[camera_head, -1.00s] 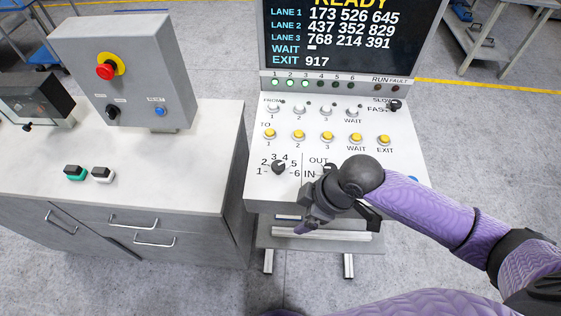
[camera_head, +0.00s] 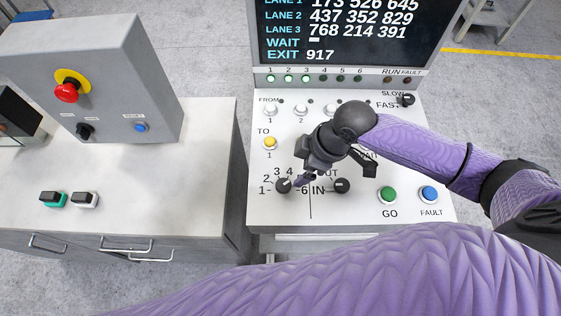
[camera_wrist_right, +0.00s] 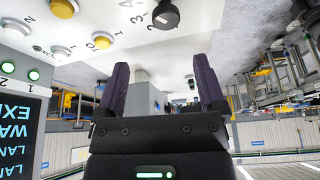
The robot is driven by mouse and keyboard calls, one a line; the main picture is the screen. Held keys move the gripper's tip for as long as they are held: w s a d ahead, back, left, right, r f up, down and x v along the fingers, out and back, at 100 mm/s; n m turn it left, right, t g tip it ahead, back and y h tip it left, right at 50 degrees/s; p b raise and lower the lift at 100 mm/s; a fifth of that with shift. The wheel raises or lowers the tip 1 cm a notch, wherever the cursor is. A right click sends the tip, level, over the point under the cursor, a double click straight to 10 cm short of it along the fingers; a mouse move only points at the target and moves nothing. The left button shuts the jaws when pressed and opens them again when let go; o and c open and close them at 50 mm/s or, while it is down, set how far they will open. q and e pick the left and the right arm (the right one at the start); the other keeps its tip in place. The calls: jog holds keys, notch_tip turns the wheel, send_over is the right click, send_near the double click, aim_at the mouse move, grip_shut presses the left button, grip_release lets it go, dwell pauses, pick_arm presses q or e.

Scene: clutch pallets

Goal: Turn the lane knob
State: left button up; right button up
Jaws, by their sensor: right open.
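The lane knob (camera_head: 283,186) is a small dark round dial on the white sloped panel, ringed by the numbers 1 to 6. My right gripper (camera_head: 300,179) is just to its right and above the panel, covering part of the number ring. In the right wrist view the knob (camera_wrist_right: 166,14) shows at the top, beyond the fingertips and apart from them. The right gripper's two purple fingers (camera_wrist_right: 161,75) are spread with nothing between them. The knob's pointer direction is hard to tell. My left gripper is not in view.
A dark IN/OUT knob (camera_head: 342,186), a green GO button (camera_head: 388,195) and a blue FAULT button (camera_head: 429,194) are to the right. White and yellow buttons are above, partly hidden by my arm. A grey control box (camera_head: 95,85) stands on the left cabinet.

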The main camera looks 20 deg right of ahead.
aim_at(284, 185)
jog(key=f, duration=0.1)
jog(key=a+f, duration=0.1)
jog(key=f, duration=0.1)
jog(key=shift+s+a+f+b, duration=0.2)
jog(key=shift+s+f+b, duration=0.1)
jog(key=shift+b, duration=0.1)
jog(key=b+x, duration=0.1)
jog(key=x, duration=0.3)
jog(key=shift+w+a+f, duration=0.15)
jog(key=shift+w+f, duration=0.1)
jog(key=shift+f, duration=0.1)
jog(key=shift+a+f, duration=0.1)
jog(key=shift+f, duration=0.2)
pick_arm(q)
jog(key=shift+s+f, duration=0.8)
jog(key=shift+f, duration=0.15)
pick_arm(e)
grip_shut()
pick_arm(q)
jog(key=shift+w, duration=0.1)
